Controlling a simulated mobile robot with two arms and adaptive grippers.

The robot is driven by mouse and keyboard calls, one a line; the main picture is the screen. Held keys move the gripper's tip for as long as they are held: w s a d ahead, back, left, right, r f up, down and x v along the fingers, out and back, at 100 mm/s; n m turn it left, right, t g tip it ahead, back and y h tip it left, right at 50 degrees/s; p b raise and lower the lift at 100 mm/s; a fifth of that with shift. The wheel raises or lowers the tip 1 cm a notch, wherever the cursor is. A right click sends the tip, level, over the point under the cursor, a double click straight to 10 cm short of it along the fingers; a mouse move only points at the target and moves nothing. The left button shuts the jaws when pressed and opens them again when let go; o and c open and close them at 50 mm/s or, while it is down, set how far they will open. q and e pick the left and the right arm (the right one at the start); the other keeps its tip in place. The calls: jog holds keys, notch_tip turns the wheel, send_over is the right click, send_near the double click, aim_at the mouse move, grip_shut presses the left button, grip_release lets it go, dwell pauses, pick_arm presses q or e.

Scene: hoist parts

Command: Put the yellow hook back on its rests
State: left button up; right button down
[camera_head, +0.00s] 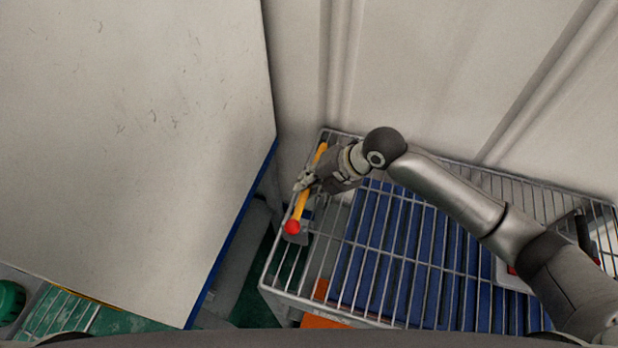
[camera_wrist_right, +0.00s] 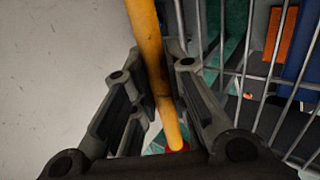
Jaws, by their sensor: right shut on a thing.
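The yellow hook (camera_head: 301,207) is a long yellow bar with a red ball-like end, seen at the left end of the wire rack in the head view. My right gripper (camera_head: 308,183) is shut on the bar around its middle. The red end points toward the bottom of the picture and the other end points up and away. In the right wrist view the yellow bar (camera_wrist_right: 150,55) runs between the two fingers (camera_wrist_right: 155,105), with the red end low in the picture. I cannot make out the rests clearly. My left gripper is not in view.
The wire rack (camera_head: 420,262) has blue panels (camera_head: 400,245) beneath its bars. A large pale panel with a blue edge (camera_head: 130,130) stands on the left. A pale wall (camera_head: 440,80) rises behind the rack.

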jog(key=shift+f+b, duration=0.55)
jog(key=shift+f, duration=0.05)
jog(key=c, duration=1.4)
grip_release()
jog(key=shift+c, duration=0.2)
jog(key=shift+r, duration=0.25)
jog(key=b+v, duration=0.1)
jog(key=v, duration=1.1)
jog(key=shift+r, duration=0.4)
